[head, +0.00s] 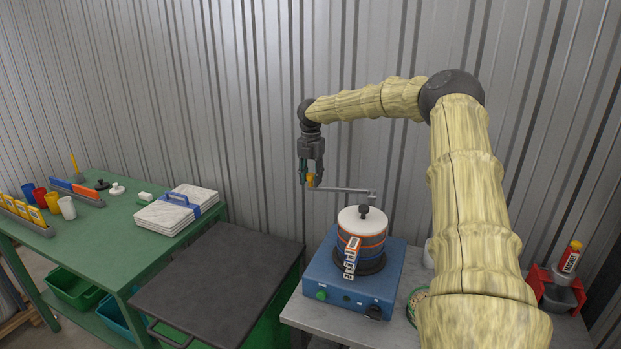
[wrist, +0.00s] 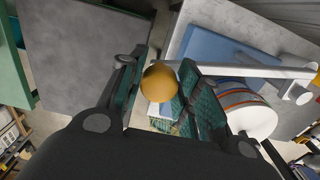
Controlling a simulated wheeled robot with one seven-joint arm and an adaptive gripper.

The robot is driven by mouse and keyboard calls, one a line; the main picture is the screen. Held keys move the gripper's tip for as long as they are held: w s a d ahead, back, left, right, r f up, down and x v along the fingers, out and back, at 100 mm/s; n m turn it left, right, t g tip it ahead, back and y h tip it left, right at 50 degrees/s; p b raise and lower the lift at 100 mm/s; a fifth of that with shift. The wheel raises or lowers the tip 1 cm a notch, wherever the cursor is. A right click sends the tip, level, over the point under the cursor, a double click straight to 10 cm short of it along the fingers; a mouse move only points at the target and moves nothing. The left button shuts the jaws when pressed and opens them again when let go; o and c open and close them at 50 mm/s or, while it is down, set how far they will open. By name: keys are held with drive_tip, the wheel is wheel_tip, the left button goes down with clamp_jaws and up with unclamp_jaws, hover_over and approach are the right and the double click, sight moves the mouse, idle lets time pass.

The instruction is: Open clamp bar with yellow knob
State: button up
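The clamp bar (head: 343,189) is a thin grey metal bar on a short post. It reaches out to the left, level, above and behind the white-lidded drum, and is not across the lid. The yellow knob (wrist: 159,83) is at its free end; it also shows in the head view (head: 311,179). My gripper (head: 310,178) points down over the knob, with one green-padded finger on each side. In the wrist view the pads seem to close on the knob, though contact is partly hidden. The drum (head: 361,224) has striped bands and stands on a blue machine (head: 325,272).
A green table (head: 100,240) at left holds cups, a blue-handled stack (head: 180,210) and small items. A dark-topped cart (head: 220,275) stands between it and the grey bench. A red holder with a bottle (head: 568,265) is at right. A corrugated wall is behind.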

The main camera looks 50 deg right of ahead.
drive_tip(key=shift+o, duration=0.9)
drive_tip(key=shift+r, duration=0.1)
wheel_tip(320, 180, up, 12)
drive_tip(key=shift+d, duration=0.1)
